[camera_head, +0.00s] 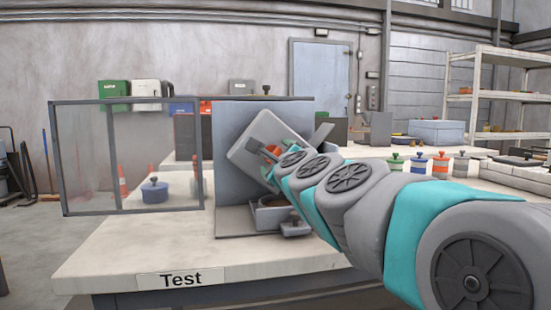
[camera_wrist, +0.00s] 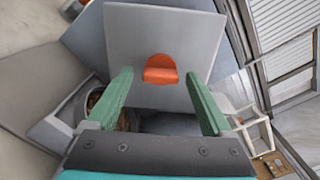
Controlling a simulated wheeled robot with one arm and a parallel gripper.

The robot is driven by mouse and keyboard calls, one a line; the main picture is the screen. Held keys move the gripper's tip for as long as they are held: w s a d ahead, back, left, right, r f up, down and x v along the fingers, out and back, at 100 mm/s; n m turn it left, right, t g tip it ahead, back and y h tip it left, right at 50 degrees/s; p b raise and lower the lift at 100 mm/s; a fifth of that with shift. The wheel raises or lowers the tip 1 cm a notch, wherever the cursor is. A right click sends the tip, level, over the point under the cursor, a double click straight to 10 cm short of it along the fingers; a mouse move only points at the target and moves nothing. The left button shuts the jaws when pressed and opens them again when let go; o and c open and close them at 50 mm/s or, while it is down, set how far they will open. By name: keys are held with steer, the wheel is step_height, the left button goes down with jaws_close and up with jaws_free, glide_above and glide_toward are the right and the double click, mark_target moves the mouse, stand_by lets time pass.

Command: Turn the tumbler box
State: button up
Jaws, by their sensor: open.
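The tumbler box (camera_head: 258,130) is a light grey square-faced box, tilted on the machine on the table. In the wrist view its flat grey face (camera_wrist: 165,35) fills the upper middle. An orange, rounded piece (camera_wrist: 160,70) sits at the lower middle of that face. My gripper (camera_wrist: 158,76) is open, with one green finger on each side of the orange piece and a gap to both. In the head view my gripper (camera_head: 269,151) is at the box's right side, and my arm hides part of the box.
A framed clear guard panel (camera_head: 80,150) stands open at the left. A blue lidded pot (camera_head: 154,189) is behind it. Coloured pots, including an orange one (camera_head: 440,160), line the right. The table front, by the Test label (camera_head: 180,280), is clear.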

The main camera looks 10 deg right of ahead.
steer(key=shift+c, duration=0.3)
jaws_close()
stand_by(0.4)
